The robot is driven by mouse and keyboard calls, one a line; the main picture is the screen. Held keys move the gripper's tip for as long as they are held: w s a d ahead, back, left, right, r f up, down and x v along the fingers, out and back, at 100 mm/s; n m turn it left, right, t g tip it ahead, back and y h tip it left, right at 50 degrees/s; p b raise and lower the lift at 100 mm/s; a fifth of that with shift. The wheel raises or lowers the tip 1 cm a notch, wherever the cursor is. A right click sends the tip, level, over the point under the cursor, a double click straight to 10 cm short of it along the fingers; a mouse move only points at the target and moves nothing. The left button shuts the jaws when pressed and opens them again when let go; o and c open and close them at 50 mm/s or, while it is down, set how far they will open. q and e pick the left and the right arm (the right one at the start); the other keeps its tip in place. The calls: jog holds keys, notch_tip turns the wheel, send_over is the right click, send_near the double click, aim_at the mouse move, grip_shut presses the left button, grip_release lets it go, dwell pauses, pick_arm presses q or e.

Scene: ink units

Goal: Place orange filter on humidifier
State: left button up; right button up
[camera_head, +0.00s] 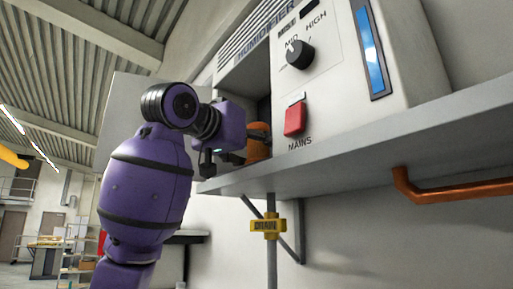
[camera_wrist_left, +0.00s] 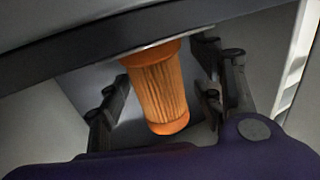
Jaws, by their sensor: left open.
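The humidifier (camera_head: 410,65) is a pale box on a grey shelf, with a dial, a red MAINS switch and a blue gauge window. The ribbed orange filter (camera_head: 257,148) shows partly at the humidifier's open left side. In the left wrist view the filter (camera_wrist_left: 158,92) sits between the two fingers, its upper end meeting a pale edge below a dark band. My left gripper (camera_head: 258,137) reaches into that opening; its fingers (camera_wrist_left: 165,105) are open, with gaps to the filter on both sides. Its fingertips are mostly hidden in the head view. My right gripper is not in view.
The grey shelf (camera_head: 400,150) runs beneath the humidifier, with a bracket below. A yellow drain handle (camera_head: 267,225) and an orange pipe (camera_head: 450,190) are under it. A pale panel (camera_head: 130,105) stands behind my left arm. Open room lies far left.

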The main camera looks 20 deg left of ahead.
pick_arm(q)
jog(key=shift+r, duration=0.15)
jog(key=v, duration=1.2)
jog(key=shift+w, duration=0.1)
